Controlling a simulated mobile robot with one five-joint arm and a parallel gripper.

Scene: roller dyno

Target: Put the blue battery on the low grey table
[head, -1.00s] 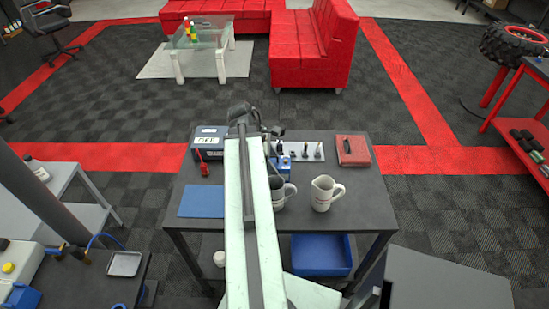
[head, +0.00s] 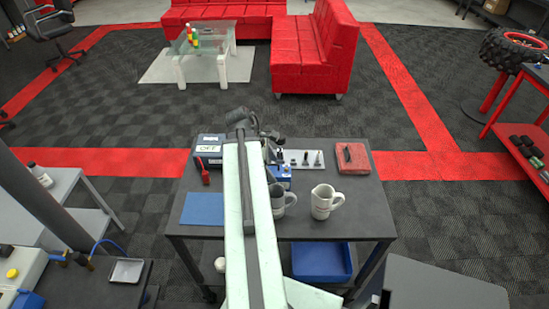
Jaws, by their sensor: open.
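A small blue block (head: 281,174), which looks like the blue battery, is on the dark worktable (head: 345,221) in the middle. My arm and a mug partly hide it. My gripper (head: 275,153) is open, just behind and above the block. Its fingertips are small and partly covered by my arm, so I cannot tell whether they touch the block. A low grey table (head: 58,186) stands at the left edge with a small bottle on it. A grey surface (head: 440,287) also shows at the lower right.
Two mugs (head: 322,202) stand at the worktable's front. A tool holder (head: 303,159), a red case (head: 351,158), a blue device (head: 209,147), a red-handled tool (head: 202,172) and a blue mat (head: 203,209) surround the block. A blue bin (head: 321,262) sits below.

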